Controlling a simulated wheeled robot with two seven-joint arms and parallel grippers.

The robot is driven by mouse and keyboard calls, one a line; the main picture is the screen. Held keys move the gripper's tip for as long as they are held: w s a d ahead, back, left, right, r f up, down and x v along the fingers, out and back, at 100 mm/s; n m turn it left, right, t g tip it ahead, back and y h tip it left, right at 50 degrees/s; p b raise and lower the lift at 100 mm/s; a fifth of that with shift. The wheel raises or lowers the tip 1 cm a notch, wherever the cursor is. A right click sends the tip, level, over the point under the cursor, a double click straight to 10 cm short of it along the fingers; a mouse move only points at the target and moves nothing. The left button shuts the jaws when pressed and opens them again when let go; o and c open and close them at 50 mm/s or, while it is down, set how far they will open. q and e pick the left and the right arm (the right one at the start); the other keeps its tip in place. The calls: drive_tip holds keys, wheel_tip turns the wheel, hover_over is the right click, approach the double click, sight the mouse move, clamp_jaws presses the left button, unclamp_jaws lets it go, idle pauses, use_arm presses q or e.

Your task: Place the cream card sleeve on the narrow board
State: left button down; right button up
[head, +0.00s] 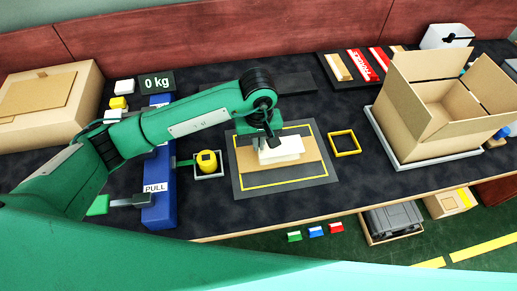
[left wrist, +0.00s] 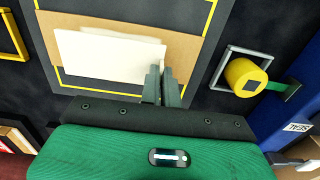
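The cream card sleeve (head: 280,150) is at the tan narrow board (head: 305,165), over its middle; the frames do not settle whether it rests there or is held just above. It also shows in the left wrist view (left wrist: 105,58), as two overlapping pale layers, with the board (left wrist: 190,55) around it. My left gripper (head: 268,140) points down at the sleeve. In the left wrist view its fingers (left wrist: 160,80) are close together at the sleeve's right end; whether they grip it is unclear. My right gripper is out of view.
The board lies on a dark mat (head: 240,185) with a yellow outline. A yellow button (head: 207,162) and blue rail (head: 160,195) stand left. A yellow square frame (head: 345,143) and an open carton (head: 440,110) are to the right. The front table strip is clear.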

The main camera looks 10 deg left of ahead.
sight(259, 152)
use_arm(q)
wheel_tip(259, 152, down, 3)
drive_tip(key=shift+s+f, duration=0.1)
drive_tip(key=shift+f, duration=0.55)
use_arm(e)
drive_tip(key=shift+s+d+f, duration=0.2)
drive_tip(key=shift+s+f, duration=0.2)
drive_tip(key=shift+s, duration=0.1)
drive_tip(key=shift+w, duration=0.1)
use_arm(q)
drive_tip(key=shift+f, duration=0.1)
drive_tip(key=c, duration=2)
unclamp_jaws()
drive_tip(key=shift+c, duration=0.2)
drive_tip(key=o, duration=0.4)
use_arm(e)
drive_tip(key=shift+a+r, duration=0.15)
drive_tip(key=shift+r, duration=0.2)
